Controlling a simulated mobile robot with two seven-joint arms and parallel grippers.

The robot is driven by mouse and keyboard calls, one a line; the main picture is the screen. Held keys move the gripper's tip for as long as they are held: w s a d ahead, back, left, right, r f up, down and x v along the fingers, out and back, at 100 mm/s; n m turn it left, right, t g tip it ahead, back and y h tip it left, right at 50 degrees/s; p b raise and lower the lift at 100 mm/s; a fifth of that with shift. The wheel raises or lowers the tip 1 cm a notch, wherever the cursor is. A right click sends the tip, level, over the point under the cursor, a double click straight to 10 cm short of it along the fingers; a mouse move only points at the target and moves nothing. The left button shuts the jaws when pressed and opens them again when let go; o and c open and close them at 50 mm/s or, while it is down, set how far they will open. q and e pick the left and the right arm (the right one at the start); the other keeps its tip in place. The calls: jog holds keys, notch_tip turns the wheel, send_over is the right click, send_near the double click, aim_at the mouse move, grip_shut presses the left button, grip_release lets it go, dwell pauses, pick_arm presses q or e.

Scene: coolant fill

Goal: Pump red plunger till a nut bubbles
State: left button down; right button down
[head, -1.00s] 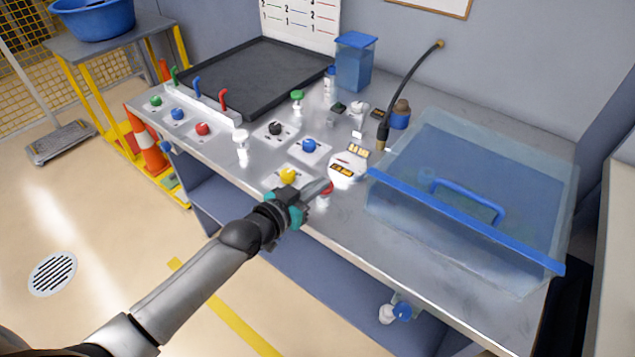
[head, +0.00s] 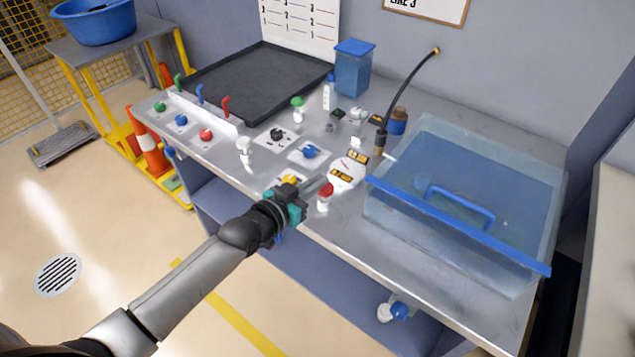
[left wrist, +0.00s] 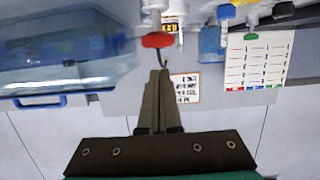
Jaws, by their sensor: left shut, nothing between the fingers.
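The red plunger (head: 325,190) stands near the front edge of the bench, its red cap on a white body. In the left wrist view the red cap (left wrist: 158,40) shows upside down, just beyond the fingertips. My left gripper (head: 318,183) is shut and empty, its dark fingers beside and left of the cap; I cannot tell whether they touch it. It also shows in the left wrist view (left wrist: 160,75). The clear tank (head: 460,255) with a blue front rim and handle stands at right. I cannot make out a nut or bubbles in it. My right gripper is not in view.
A yellow knob (head: 289,180) lies partly behind my left gripper, with a blue knob (head: 310,151) and a white round dial (head: 346,173) close by. A black hose (head: 407,82) rises beside the tank. A black tray (head: 262,90) fills the back left.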

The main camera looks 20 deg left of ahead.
pick_arm(q)
jog(key=p+v, duration=0.1)
jog(key=v, duration=0.8)
jog(key=shift+f, duration=0.15)
dwell(0.4)
notch_tip(320, 180, up, 3)
jog(key=b, duration=0.7)
jog(key=shift+s+f, duration=0.1)
jog(key=shift+f, duration=0.1)
jog(key=shift+w+d+f+b, duration=0.4)
jog(key=shift+w+d+f, duration=0.15)
jog(key=shift+w+f, duration=0.75)
jog(key=shift+w+d+f+b, duration=0.45)
jog(key=shift+w+f, duration=0.45)
jog(key=shift+w, duration=0.85)
jog(key=shift+w+d+f+b, duration=0.35)
jog(key=shift+w+d+f, duration=0.25)
jog(key=shift+w+f, duration=0.7)
